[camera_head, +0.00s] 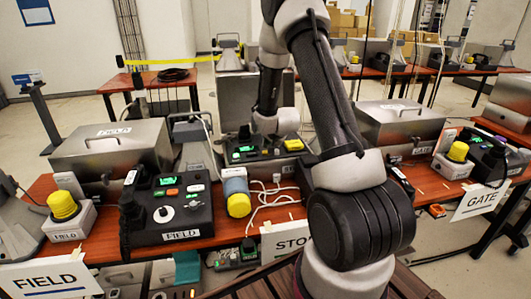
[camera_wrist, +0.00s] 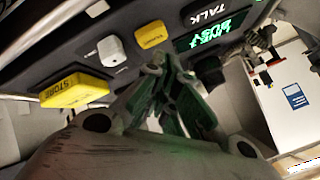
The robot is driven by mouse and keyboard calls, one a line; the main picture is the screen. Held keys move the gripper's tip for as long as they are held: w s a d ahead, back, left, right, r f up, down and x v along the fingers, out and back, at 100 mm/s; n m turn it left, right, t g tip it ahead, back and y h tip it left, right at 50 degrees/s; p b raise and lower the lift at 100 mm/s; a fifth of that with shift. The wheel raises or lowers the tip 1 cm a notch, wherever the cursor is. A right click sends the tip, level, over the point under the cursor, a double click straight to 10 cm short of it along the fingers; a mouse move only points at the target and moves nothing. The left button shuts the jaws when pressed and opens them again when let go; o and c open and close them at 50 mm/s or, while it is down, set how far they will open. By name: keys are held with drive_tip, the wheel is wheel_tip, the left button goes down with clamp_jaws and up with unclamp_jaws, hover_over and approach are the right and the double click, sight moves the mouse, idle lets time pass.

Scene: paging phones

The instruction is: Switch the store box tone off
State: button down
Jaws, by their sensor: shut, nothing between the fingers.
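The store box (camera_head: 268,155) is a dark panel in the middle of the table in the head view, partly hidden by my arm. In the wrist view its panel (camera_wrist: 85,32) fills the upper part, tilted. It carries a white knob (camera_wrist: 112,50), an orange-yellow button (camera_wrist: 151,35), a black button marked TALK (camera_wrist: 208,12) and a lit green display reading BUSY (camera_wrist: 208,35). A yellow block marked STORE (camera_wrist: 75,91) is at the left. My gripper (camera_wrist: 168,75) is shut and empty, close to the panel below the orange-yellow button. I cannot tell whether it touches.
The field box (camera_head: 170,206) stands at the left with a yellow-capped unit (camera_head: 62,206). Metal cases (camera_head: 115,150) line the back. The gate phone (camera_head: 487,155) is at the right.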

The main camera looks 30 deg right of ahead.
drive_tip(key=shift+r, duration=2.6)
drive_tip(key=s+f+n+g, duration=0.1)
drive_tip(key=s, duration=0.1)
drive_tip(key=s+a+f+g, duration=0.1)
drive_tip(key=s+f, duration=0.1)
drive_tip(key=s+f+n+g, duration=0.1)
drive_tip(key=s+f, duration=0.1)
drive_tip(key=s, duration=0.1)
drive_tip(key=shift+a+n+y, duration=0.15)
drive_tip(key=shift+n+y, duration=0.15)
drive_tip(key=s+a+r+n, duration=0.2)
drive_tip(key=s+a+r, duration=0.1)
drive_tip(key=s+r, duration=0.6)
drive_tip(key=s+a+r+n+g, duration=0.1)
drive_tip(key=s+a+r+n, duration=0.2)
drive_tip(key=s+r, duration=0.5)
drive_tip(key=s+a+r+n+y, duration=0.1)
drive_tip(key=s+a+r+n, duration=0.2)
drive_tip(key=s+r, duration=0.6)
drive_tip(key=s, duration=0.7)
drive_tip(key=shift+s+a+r+g, duration=0.15)
drive_tip(key=shift+a+r+g, duration=0.15)
drive_tip(key=shift+a+r, duration=0.05)
drive_tip(key=shift+a, duration=0.1)
